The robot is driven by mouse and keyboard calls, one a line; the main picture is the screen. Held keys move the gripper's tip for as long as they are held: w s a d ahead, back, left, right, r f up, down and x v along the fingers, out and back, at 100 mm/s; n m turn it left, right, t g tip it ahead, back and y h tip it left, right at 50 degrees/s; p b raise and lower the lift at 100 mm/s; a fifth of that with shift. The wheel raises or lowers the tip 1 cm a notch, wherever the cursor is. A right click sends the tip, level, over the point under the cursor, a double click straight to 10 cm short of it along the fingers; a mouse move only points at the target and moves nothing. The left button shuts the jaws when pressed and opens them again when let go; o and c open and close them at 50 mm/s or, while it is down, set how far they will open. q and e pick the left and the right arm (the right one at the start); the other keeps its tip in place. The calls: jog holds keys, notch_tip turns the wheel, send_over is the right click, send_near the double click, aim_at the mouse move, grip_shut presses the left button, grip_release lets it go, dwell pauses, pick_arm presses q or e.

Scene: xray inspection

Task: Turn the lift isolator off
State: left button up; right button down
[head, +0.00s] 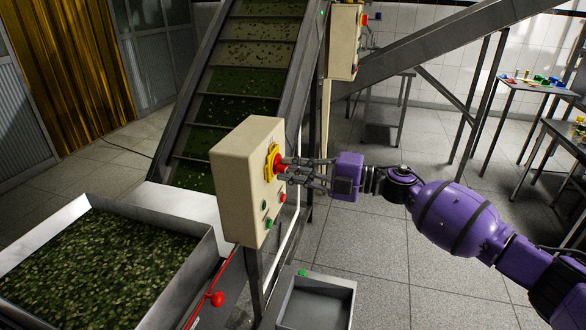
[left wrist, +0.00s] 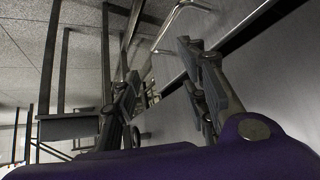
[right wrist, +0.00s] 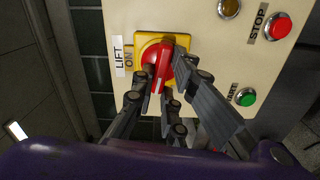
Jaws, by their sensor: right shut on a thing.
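The lift isolator is a red rotary handle (right wrist: 164,64) on a yellow plate (right wrist: 145,50), beside a LIFT label and an ON mark in the right wrist view. In the head view the red handle (head: 279,164) is on the side of a cream control box (head: 240,178). My right gripper (head: 291,170) is shut on the handle, with its fingers either side of it in the right wrist view. The handle looks roughly crosswise to the ON mark, but its exact angle is hard to tell. My left gripper (left wrist: 163,68) shows only in the left wrist view, open and empty.
The same box carries a red STOP button (right wrist: 281,27), a green START button (right wrist: 246,97) and an amber lamp (right wrist: 229,8). A green belt conveyor (head: 235,90) rises behind it. A filled metal hopper (head: 90,255) stands left, and a grey bin (head: 316,300) below.

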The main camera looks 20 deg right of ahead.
jog(key=shift+f+n, duration=0.1)
jog(key=shift+n, duration=0.7)
jog(key=c, duration=1.8)
grip_release()
jog(key=shift+o, duration=0.2)
jog(key=v, duration=1.2)
